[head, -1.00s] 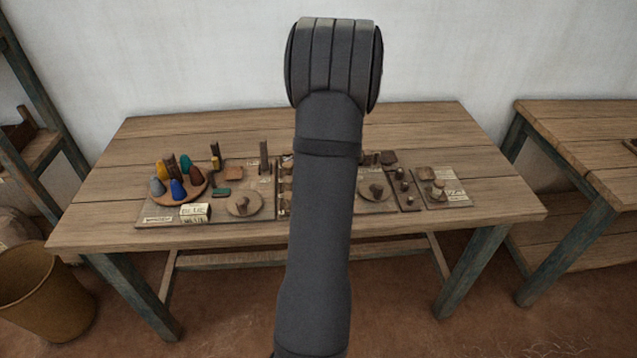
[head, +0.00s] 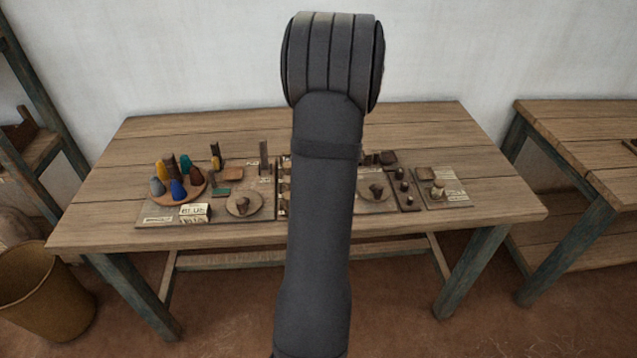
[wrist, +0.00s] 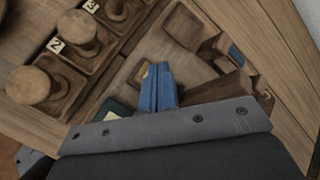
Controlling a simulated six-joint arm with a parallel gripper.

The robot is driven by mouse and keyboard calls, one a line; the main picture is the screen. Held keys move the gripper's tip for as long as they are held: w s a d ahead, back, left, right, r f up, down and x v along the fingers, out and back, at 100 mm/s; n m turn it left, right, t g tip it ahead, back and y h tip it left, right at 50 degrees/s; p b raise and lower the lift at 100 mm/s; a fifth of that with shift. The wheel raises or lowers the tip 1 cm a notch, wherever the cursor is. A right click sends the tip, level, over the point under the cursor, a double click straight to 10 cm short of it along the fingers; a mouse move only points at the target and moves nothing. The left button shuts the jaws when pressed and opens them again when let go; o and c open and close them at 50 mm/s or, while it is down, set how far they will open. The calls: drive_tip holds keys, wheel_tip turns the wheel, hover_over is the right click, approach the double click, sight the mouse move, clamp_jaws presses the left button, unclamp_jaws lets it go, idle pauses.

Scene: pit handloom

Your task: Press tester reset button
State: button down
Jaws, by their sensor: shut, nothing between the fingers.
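My gripper (wrist: 157,72) has blue fingers closed together, with nothing between them. In the wrist view its tips are over a flat wooden panel, and a small yellowish piece (wrist: 146,73) shows partly behind them. I cannot tell if the tips touch it. The tester reset button is not clearly identifiable; the fingers may hide it. A dark green square (wrist: 115,109) lies left of the fingers, partly hidden by the gripper body. Wooden knobs marked 2 (wrist: 78,34) and 3 (wrist: 117,9) stand in square trays at upper left. In the head view my arm hides the gripper.
On the wooden table (head: 400,122), a left board (head: 153,210) carries colored cones (head: 177,188) on a round tray and a disc with a knob (head: 243,205). More boards with small knobs (head: 437,190) lie right of my arm. The table's back strip is clear.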

drive_tip(key=shift+r, duration=2.5)
drive_tip(key=shift+f, duration=0.1)
drive_tip(key=shift+r, duration=1.9)
